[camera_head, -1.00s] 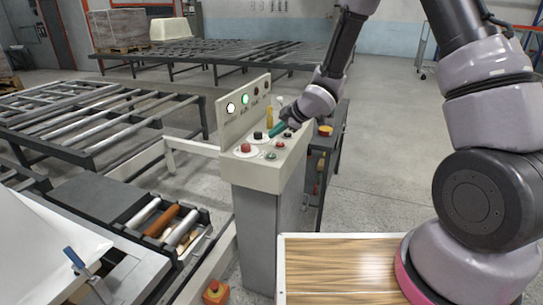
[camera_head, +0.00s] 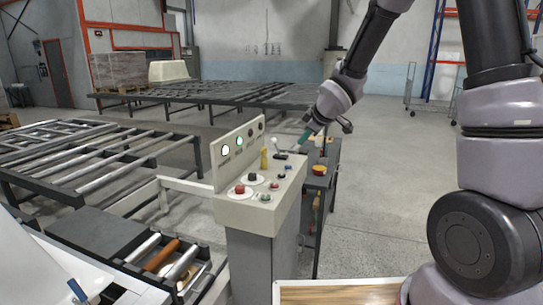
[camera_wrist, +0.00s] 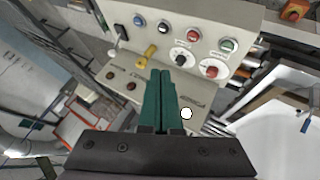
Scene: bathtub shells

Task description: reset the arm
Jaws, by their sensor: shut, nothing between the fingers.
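My gripper (camera_head: 304,138) is at the end of my arm, just above the right part of the control console (camera_head: 232,213). In the wrist view its two green fingers (camera_wrist: 159,100) lie together, shut with nothing between them. The console has a sloped face with red, black and green buttons and an upright back panel with lamps, one white (camera_head: 225,150) and one green (camera_head: 239,142). Behind the fingers in the wrist view are the console's knobs and a yellow part (camera_wrist: 147,55). I cannot tell how large the gap between fingertips and console is.
A dark cabinet (camera_head: 318,190) stands right behind the console. Roller conveyors (camera_head: 85,160) fill the left and back. A wooden-topped surface (camera_head: 330,292) is at the front. The floor (camera_head: 385,180) to the right is open. A wheeled rack stands near the back wall.

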